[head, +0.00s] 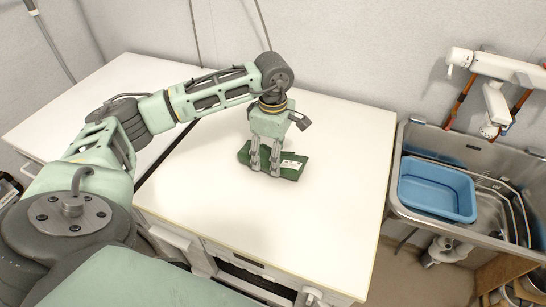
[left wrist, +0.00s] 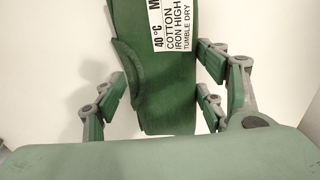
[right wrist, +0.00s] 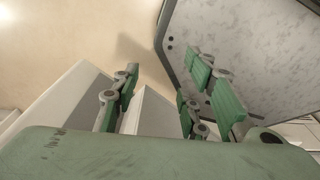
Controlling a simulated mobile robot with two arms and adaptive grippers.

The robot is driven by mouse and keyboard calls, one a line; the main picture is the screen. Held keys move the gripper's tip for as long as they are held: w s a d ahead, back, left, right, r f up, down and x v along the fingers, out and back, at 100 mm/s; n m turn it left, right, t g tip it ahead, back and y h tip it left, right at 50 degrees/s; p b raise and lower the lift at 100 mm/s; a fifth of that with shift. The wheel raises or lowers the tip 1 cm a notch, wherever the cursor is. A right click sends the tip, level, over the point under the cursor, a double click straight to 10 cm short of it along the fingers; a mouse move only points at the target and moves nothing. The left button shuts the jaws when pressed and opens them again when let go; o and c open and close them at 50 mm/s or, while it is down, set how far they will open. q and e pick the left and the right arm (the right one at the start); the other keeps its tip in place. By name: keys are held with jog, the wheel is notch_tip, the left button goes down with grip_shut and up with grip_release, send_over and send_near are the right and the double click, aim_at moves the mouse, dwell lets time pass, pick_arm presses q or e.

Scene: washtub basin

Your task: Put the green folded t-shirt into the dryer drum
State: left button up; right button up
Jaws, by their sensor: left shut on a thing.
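The green folded t-shirt (head: 291,171) lies on the white top in the head view, with a white care label facing up. In the left wrist view the t-shirt (left wrist: 165,85) shows between the fingers, its label reading cotton and tumble dry. My left gripper (head: 265,171) points down from above and is shut on the t-shirt. My right gripper (right wrist: 160,90) shows only in the right wrist view, its fingers apart with nothing between them. The dryer drum cannot be made out in any view.
The white worktop (head: 330,220) is otherwise clear around the t-shirt. Machine fronts are partly seen below its front edge. At right, a metal sink (head: 440,143) holds a blue basin (head: 436,190), with a white tap (head: 495,68) above. A grey wall (head: 350,50) stands behind.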

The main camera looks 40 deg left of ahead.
pick_arm(q)
jog(key=shift+f, duration=0.25)
jog(key=o, duration=1.2)
jog(key=shift+o, duration=0.3)
